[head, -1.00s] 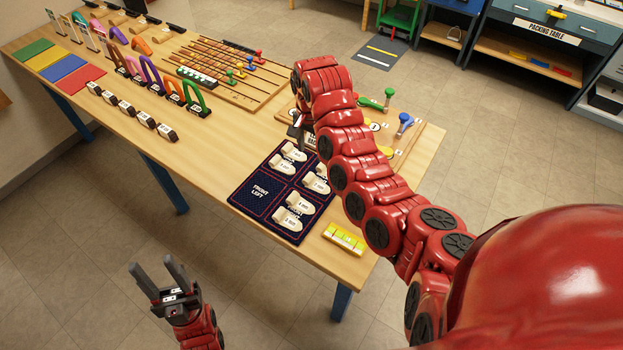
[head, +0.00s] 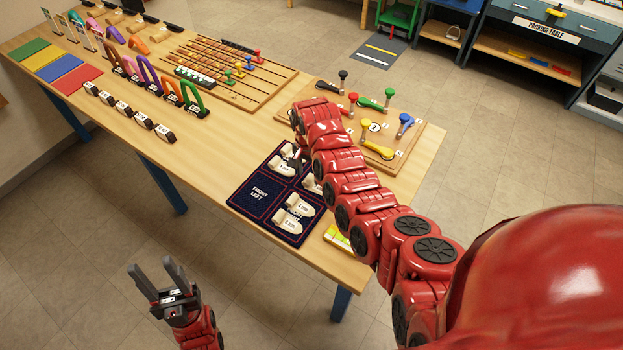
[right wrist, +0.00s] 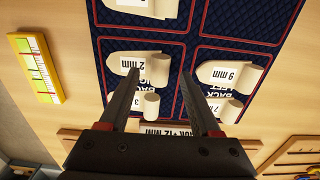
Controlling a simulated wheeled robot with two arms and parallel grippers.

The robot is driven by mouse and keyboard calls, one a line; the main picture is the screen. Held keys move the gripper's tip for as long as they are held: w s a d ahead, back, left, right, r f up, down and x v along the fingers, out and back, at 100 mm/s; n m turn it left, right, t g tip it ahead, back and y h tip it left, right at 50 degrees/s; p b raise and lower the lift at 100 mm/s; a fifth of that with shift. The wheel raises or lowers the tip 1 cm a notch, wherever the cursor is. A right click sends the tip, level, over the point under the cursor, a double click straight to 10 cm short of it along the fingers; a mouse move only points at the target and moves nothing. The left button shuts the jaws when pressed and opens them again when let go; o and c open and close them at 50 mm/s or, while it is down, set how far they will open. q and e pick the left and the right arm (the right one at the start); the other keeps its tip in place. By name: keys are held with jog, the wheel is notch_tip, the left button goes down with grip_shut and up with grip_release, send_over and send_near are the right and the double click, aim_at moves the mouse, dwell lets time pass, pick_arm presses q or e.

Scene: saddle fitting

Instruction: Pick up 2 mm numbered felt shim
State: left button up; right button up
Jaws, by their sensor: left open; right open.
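The cream 2 mm felt shim (right wrist: 145,63) lies on the navy quilted mat (right wrist: 190,22), in the compartment marked back right. In the right wrist view my right gripper (right wrist: 160,76) is open and empty, its left fingertip overlapping the shim's label. I cannot tell the height between them. In the head view what I take for the same shim (head: 310,184) is partly covered by my right arm, and the right gripper (head: 297,161) is over the mat's back half. My left gripper (head: 158,272) is open and empty, off the table's front side.
Other shims lie close by: the 9 mm shim (right wrist: 228,74), one marked 3 (right wrist: 138,103) and one marked 7 (right wrist: 225,107). The front left compartment (head: 259,192) is empty.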

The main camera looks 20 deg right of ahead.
jog(key=shift+f, duration=0.8)
jog(key=shift+r, duration=0.1)
grip_shut()
